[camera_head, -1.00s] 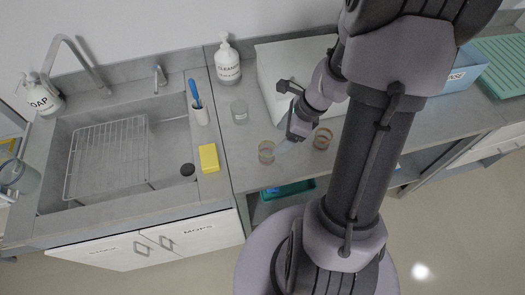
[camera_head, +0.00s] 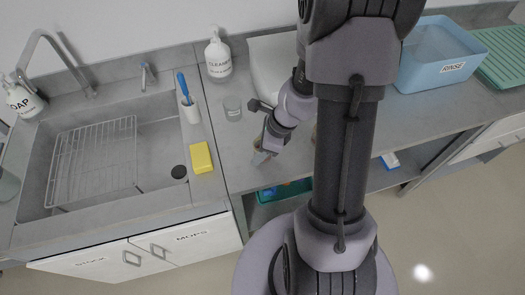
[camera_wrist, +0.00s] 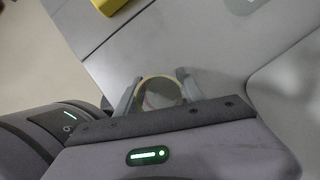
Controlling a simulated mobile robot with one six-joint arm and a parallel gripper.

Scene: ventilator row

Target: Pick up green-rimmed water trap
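The water trap (camera_wrist: 160,92) is a small clear round cup with a yellow-green rim, seen from above in the wrist view. It stands near the counter's front edge in the head view (camera_head: 260,157), partly covered by my gripper (camera_head: 264,148). In the wrist view my gripper (camera_wrist: 158,94) has one finger on each side of the cup, close to its rim. The fingers stand apart, and I see no clear squeeze on the cup. The cup's lower part is hidden.
The yellow sponge (camera_head: 202,158) and sink (camera_head: 95,206) lie left. A clear jar (camera_head: 232,108) and cleaner bottle (camera_head: 218,56) stand behind. The blue RINSE tub (camera_head: 440,58) is at right. My arm hides most of a second, orange-rimmed cup. A teal tray (camera_head: 290,190) lies below the counter.

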